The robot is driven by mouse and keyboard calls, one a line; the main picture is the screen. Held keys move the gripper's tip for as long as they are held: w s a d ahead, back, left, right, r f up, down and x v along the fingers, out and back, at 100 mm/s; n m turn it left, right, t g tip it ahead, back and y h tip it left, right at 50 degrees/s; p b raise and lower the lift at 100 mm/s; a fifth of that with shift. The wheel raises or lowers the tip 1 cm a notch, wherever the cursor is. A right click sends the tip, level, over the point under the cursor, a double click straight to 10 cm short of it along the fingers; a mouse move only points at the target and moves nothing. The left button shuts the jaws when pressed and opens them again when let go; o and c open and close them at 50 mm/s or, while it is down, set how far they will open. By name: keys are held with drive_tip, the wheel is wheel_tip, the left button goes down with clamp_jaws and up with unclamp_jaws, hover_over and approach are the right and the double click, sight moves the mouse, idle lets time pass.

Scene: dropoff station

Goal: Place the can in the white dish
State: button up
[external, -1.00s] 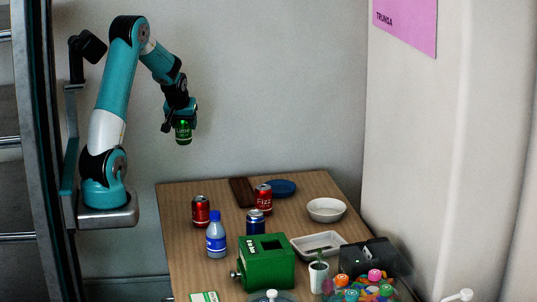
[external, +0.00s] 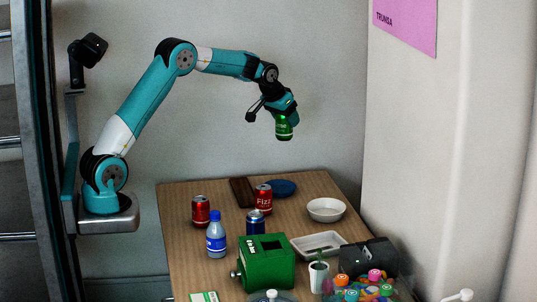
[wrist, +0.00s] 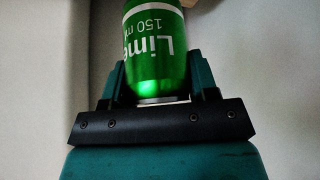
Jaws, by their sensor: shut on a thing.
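My gripper (external: 282,112) is shut on a green can (external: 284,130) and holds it in the air, well above the table. In the wrist view the green can (wrist: 156,60) sits between the two fingers, with white lettering reading "Lime 150 m"; its far end is cut off by the frame edge. Two white vessels stand on the table: a round white bowl (external: 326,214) at the right back and a rectangular white dish (external: 297,246) in front of it. Both look empty. The can is above and left of the round bowl in the picture.
The wooden table (external: 180,235) also holds red cans (external: 200,211), a blue can (external: 256,224), a bottle (external: 216,238), a blue plate (external: 283,188) and a green box (external: 266,262).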

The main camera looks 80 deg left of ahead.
drive_tip(key=w+d+m+h, duration=0.2)
drive_tip(key=w+d+m, duration=0.2)
drive_tip(key=w+d, duration=0.8)
hover_over(326, 211)
drive_tip(key=d, duration=0.2)
wheel_tip(326, 211, down, 15)
drive_tip(key=shift+t, duration=0.4)
drive_tip(key=shift+w+d+f+b, duration=0.1)
drive_tip(key=shift+f+b, duration=0.05)
drive_tip(key=shift+f, duration=1.15)
drive_tip(key=shift+w+f+b, duration=0.1)
drive_tip(key=shift+f+b, duration=0.05)
drive_tip(key=shift+f, duration=1.15)
drive_tip(key=shift+f, duration=0.15)
drive_tip(key=o, duration=0.9)
